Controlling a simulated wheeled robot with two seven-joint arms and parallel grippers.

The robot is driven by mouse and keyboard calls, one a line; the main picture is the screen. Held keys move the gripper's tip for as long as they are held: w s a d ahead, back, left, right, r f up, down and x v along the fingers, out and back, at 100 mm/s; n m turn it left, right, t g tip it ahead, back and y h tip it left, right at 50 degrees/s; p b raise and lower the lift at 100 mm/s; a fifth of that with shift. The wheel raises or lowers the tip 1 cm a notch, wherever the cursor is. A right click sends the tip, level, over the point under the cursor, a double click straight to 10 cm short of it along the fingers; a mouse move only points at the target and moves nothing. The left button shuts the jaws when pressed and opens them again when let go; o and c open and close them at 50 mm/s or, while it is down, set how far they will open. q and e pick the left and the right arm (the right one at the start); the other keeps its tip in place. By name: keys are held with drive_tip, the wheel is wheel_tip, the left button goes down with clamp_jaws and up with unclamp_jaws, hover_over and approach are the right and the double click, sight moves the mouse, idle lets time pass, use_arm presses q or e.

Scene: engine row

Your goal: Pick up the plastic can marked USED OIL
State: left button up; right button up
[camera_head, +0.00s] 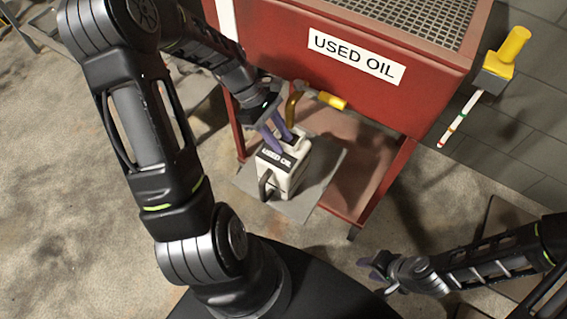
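The red tank (363,99), marked USED OIL, with a grate on top, stands behind and above the can. A brass spout with a yellow handle (332,101) sticks out close to my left gripper. A tank leg (385,187) stands right of the can.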

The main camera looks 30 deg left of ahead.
idle(0.4)
use_arm(q)
clamp_jaws()
idle(1.3)
